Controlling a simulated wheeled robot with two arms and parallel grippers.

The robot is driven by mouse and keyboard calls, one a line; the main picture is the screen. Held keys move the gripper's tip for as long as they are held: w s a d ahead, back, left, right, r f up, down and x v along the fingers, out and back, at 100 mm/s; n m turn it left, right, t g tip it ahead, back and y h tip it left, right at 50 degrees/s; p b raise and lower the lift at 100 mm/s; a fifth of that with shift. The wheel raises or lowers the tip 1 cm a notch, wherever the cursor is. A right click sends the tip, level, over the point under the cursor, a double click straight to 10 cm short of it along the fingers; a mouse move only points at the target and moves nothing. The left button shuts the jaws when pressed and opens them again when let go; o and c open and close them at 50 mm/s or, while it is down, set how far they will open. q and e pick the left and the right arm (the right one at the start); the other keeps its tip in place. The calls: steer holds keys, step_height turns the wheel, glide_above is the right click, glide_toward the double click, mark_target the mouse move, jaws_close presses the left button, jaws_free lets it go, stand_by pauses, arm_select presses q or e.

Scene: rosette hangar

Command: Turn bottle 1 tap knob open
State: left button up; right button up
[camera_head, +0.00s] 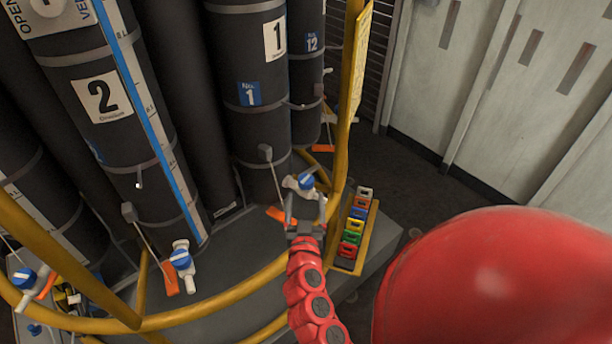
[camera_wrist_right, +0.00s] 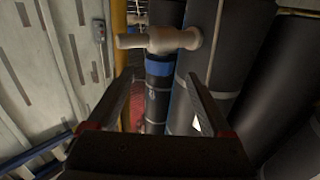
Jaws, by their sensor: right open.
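Bottle 1 (camera_head: 262,140) is a tall dark cylinder with a white "1" label and a blue "No. 1" label. Its pale tap has a blue knob (camera_head: 306,181) near the bottle's foot, with an orange piece beside it. My right gripper (camera_head: 306,208) is open, its fingers pointing up toward the tap, just below the knob in the picture. In the right wrist view a pale tap body (camera_wrist_right: 175,40) lies beyond the open fingers (camera_wrist_right: 160,78), with nothing between them. Whether a finger touches the tap, I cannot tell. My left gripper is not in view.
Bottle 2 (camera_head: 117,130) stands left, with its own blue-knobbed tap (camera_head: 181,258). A yellow rail (camera_head: 225,296) curves around the bottles, and a yellow post (camera_head: 346,100) rises near my gripper. A tray of coloured blocks (camera_head: 362,262) lies to the right.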

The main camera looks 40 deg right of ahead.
mark_target(306, 188)
steer(key=p+x, duration=0.1)
steer(key=x, duration=0.2)
steer(key=p+x, duration=0.1)
steer(key=x, duration=0.1)
steer(key=shift+w+d+r, duration=0.2)
steer(key=shift+w+d, duration=0.05)
steer(key=shift+w, duration=0.05)
steer(key=shift+w+d+f, duration=0.15)
steer(key=shift+w+d, duration=0.2)
steer(key=shift+w, duration=0.15)
jaws_close()
